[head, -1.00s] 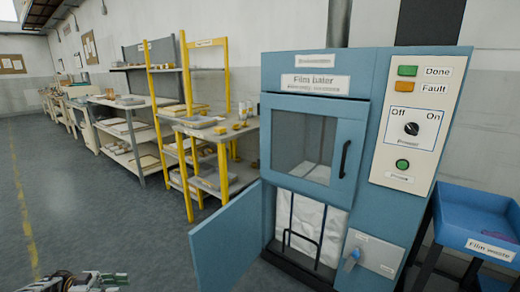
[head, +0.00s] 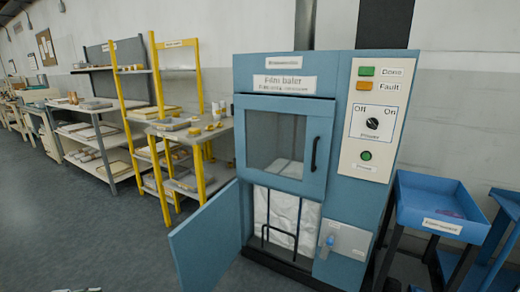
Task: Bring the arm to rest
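My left gripper (head: 78,290) barely shows at the bottom left edge of the head view, cut off by the frame. Its fingers are too little visible to tell whether they are open or shut. My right gripper is not clearly in view. The blue film baler (head: 343,196) stands in front of me, its lower door (head: 205,240) swung open to the left. A white wrapped bale (head: 287,216) sits inside behind a dark bar frame. The upper windowed door (head: 284,148) is shut.
A blue film waste bin (head: 440,222) on a dark stand is right of the baler. Shelves with yellow posts (head: 159,120) and grey racks line the wall at left. The grey floor (head: 75,225) at left is open.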

